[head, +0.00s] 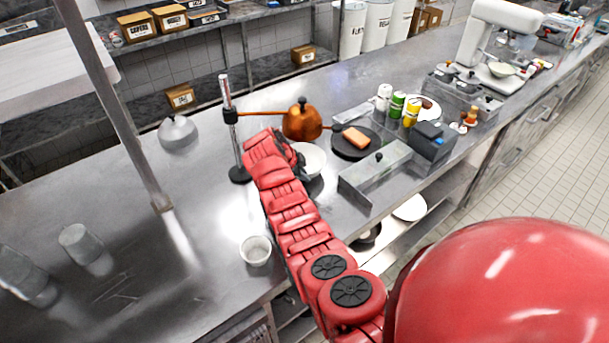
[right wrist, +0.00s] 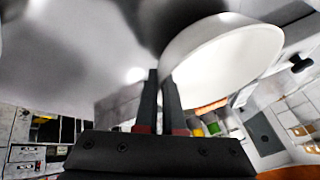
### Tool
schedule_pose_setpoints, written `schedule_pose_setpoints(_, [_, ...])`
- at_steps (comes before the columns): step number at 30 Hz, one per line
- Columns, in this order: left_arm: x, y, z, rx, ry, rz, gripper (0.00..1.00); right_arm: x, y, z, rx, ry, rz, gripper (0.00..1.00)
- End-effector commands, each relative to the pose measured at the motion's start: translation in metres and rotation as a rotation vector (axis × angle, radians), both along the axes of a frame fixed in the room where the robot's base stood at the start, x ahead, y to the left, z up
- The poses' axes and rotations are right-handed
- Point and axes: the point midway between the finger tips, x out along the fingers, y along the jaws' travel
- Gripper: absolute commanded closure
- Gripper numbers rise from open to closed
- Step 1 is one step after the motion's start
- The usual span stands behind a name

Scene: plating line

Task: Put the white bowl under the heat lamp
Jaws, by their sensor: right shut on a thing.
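The white bowl (head: 311,160) shows just below the copper heat lamp (head: 302,122) in the head view, partly hidden by my right arm. The lamp hangs on an arm from an upright post (head: 230,130) on a dark base. My right gripper (head: 298,158) is at the bowl's left side, mostly hidden behind my own red wrist. In the right wrist view its fingers (right wrist: 161,100) are close together at the rim of the white bowl (right wrist: 228,62), which is tilted in that picture. I cannot tell whether the bowl touches the counter. My left gripper is not in view.
A small white cup (head: 256,250) stands on the counter near my right arm. A grey dome (head: 178,133) sits left of the post. The counter's left middle is clear.

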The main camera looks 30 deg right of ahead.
Motion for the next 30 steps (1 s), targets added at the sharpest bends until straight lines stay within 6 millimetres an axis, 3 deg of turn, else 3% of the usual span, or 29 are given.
schedule_pose_setpoints(1, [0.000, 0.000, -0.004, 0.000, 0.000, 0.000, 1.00, 0.000, 0.000, -0.002, -0.001, -0.002, 0.000, 1.00])
schedule_pose_setpoints(2, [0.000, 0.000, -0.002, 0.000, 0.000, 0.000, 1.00, 0.000, 0.000, -0.001, 0.000, -0.001, 0.000, 0.89])
schedule_pose_setpoints(6, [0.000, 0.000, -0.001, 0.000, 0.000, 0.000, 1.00, 0.000, 0.000, -0.001, 0.000, 0.000, 0.000, 0.64])
schedule_pose_setpoints(20, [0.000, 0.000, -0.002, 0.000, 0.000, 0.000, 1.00, 0.001, 0.004, 0.006, -0.002, -0.004, 0.002, 0.64])
schedule_pose_setpoints(25, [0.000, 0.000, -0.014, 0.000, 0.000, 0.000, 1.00, -0.001, 0.018, 0.026, -0.001, -0.005, 0.003, 0.64])
schedule_pose_setpoints(30, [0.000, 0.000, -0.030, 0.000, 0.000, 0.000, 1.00, -0.003, 0.040, 0.063, -0.002, -0.007, 0.003, 0.64])
